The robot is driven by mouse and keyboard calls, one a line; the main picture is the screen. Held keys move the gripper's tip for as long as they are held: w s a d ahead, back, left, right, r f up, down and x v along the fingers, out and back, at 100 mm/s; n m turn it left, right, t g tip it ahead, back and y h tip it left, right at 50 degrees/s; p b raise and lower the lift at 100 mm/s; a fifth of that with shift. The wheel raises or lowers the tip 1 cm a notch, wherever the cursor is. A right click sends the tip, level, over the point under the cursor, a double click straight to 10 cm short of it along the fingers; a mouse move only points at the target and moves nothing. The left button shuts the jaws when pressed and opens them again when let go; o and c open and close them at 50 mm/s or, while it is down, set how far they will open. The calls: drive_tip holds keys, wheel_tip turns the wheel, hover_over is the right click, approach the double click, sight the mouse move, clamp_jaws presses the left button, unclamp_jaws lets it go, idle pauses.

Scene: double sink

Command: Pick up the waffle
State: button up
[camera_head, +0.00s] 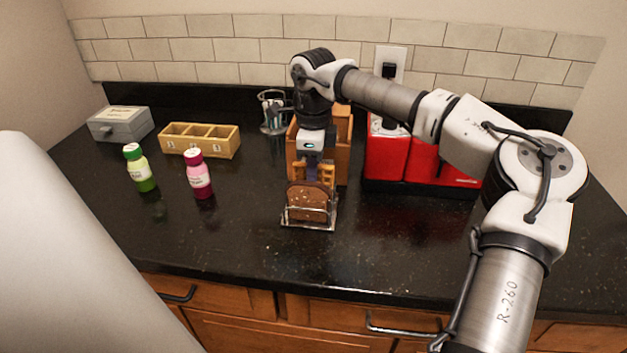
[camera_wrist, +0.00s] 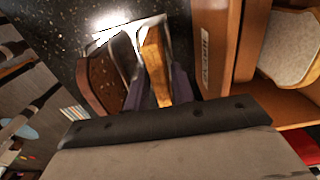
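The golden waffle (camera_wrist: 154,58) stands on edge in a metal rack, and its upper part shows in the head view (camera_head: 327,173) behind a brown bread slice (camera_head: 307,203). The bread slice (camera_wrist: 104,78) stands in the neighbouring slot. The wire rack (camera_head: 312,227) sits on the dark counter. My gripper (camera_wrist: 160,92) points down over the rack, with one dark finger on each side of the waffle. The fingers look very close to its faces; I cannot tell whether they press on it. The finger tips are partly hidden by the waffle and bread.
A wooden box (camera_head: 341,128) stands right behind the rack, with a red appliance (camera_head: 388,158) to its right. At left are a green bottle (camera_head: 140,170), a pink bottle (camera_head: 199,177), a yellow compartment box (camera_head: 200,141) and a grey box (camera_head: 120,124). The front counter is clear.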

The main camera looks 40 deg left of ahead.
drive_tip(key=c, duration=0.5)
drive_tip(key=shift+o, duration=0.2)
